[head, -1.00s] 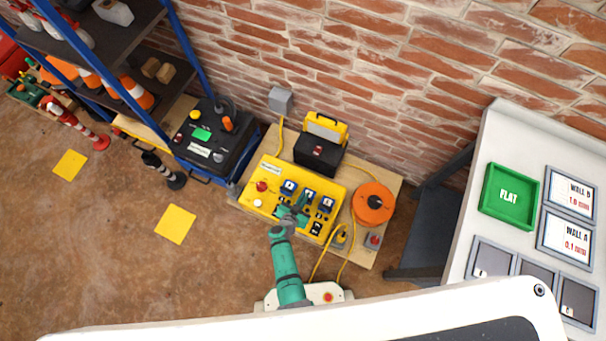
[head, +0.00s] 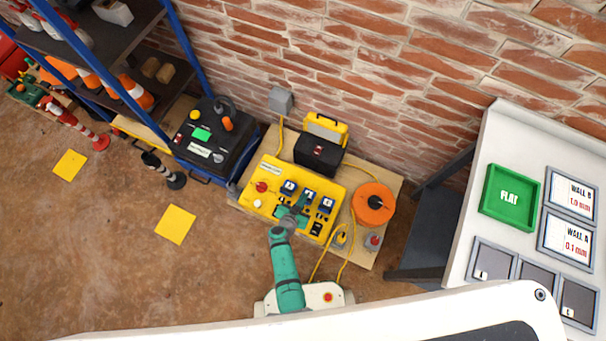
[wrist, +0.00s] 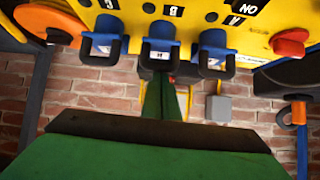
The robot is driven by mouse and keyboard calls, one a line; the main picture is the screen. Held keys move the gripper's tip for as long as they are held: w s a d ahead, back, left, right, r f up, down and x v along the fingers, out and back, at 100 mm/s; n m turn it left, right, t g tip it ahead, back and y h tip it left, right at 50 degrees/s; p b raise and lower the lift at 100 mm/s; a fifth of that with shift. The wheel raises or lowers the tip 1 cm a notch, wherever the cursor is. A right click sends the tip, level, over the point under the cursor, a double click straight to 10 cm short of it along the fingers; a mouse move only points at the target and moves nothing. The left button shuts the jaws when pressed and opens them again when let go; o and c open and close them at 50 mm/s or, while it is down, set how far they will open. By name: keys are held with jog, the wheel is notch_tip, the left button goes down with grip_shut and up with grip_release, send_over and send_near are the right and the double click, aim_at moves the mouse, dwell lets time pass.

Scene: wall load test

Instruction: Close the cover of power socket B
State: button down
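The yellow power box (head: 262,172) stands low by the brick wall, with three blue-framed sockets in a row. Socket B (wrist: 160,42) is the middle one in the wrist view, which shows the box upside down. Its blue cover stands out from the panel, like the covers beside it. My gripper (wrist: 160,85) shows as a narrow green pair of fingers, together and empty, with tips close to socket B's cover; whether they touch it I cannot tell. In the head view my gripper (head: 292,213) is over the box's front, just in front of the sockets and partly hiding the panel.
Sockets at the left (wrist: 104,40) and right (wrist: 214,50) flank B closely. A red knob (wrist: 290,42) is on the panel. An orange cable reel (head: 372,203) and a black-and-yellow case (head: 318,153) stand close to the box. Yellow cables lie in front.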

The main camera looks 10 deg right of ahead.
jog(key=s+a, duration=0.1)
jog(key=s, duration=0.1)
jog(key=s+a, duration=0.2)
jog(key=s+a+f, duration=0.1)
jog(key=s, duration=0.2)
jog(key=shift+s+a, duration=0.1)
jog(key=shift+a, duration=0.15)
jog(key=shift+s+a+f, duration=0.2)
jog(key=shift+s+a, duration=0.05)
jog(key=shift+s, duration=0.25)
jog(key=s+a+r+n+g+y, duration=0.1)
jog(key=s+a+r+y, duration=0.2)
jog(key=s, duration=0.4)
jog(key=s+a+r+n+y, duration=0.1)
jog(key=s+a+r, duration=0.2)
jog(key=s+r, duration=0.3)
jog(key=s+d+r+n+t+y, duration=0.1)
jog(key=d+r+n+t, duration=0.1)
jog(key=r, duration=1.8)
jog(key=s+d+r+n+t, duration=0.1)
jog(key=d+r+t, duration=0.3)
jog(key=r, duration=1.7)
jog(key=shift+s+n+t+y, duration=0.4)
jog(key=shift+n+t, duration=0.1)
jog(key=shift+n, duration=0.4)
